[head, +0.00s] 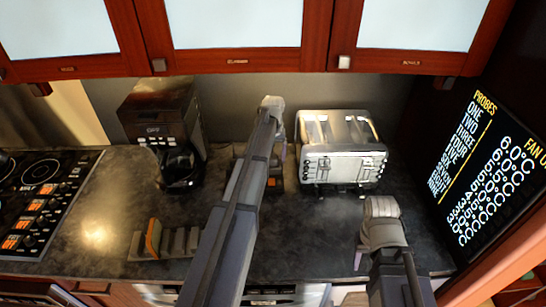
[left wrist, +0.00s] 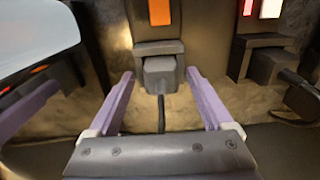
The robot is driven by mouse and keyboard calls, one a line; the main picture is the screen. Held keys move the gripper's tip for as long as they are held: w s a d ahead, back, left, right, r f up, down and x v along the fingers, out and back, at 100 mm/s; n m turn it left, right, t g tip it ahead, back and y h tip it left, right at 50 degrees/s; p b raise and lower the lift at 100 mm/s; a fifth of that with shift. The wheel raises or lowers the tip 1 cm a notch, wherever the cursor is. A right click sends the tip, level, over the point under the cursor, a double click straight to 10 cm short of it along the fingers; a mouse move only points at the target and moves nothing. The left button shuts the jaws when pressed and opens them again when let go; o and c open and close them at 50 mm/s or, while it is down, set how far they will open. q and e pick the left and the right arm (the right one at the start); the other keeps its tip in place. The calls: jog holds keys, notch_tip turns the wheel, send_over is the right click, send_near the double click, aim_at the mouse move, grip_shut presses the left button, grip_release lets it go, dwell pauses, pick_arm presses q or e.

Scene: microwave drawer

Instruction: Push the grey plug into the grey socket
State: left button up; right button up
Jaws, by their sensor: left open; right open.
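In the left wrist view a grey plug (left wrist: 160,73) with a dark cable hanging down sits directly below a grey socket ledge (left wrist: 158,47), under an orange strip. Whether the plug is fully seated in the socket I cannot tell. My left gripper (left wrist: 160,78) is open, its two purple fingers on either side of the plug with gaps to both. In the head view my left arm reaches to the back between the coffee maker and the toaster and hides most of this spot. My right gripper (head: 359,260) is open and empty over the counter at the right front.
A toaster (head: 345,165) stands right of my left arm, a coffee maker (head: 160,112) left of it. A grey block rack with an orange piece (head: 152,240) lies at the front left. Another dark socket block (left wrist: 268,62) with a cable is at the right. Cabinets (head: 235,62) overhang the counter.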

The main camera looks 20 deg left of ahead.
pick_arm(q)
notch_tip(320, 180, up, 7)
jog(key=p, duration=0.6)
jog(key=shift+r+p, duration=0.15)
jog(key=shift+p, duration=0.2)
pick_arm(e)
notch_tip(320, 180, up, 7)
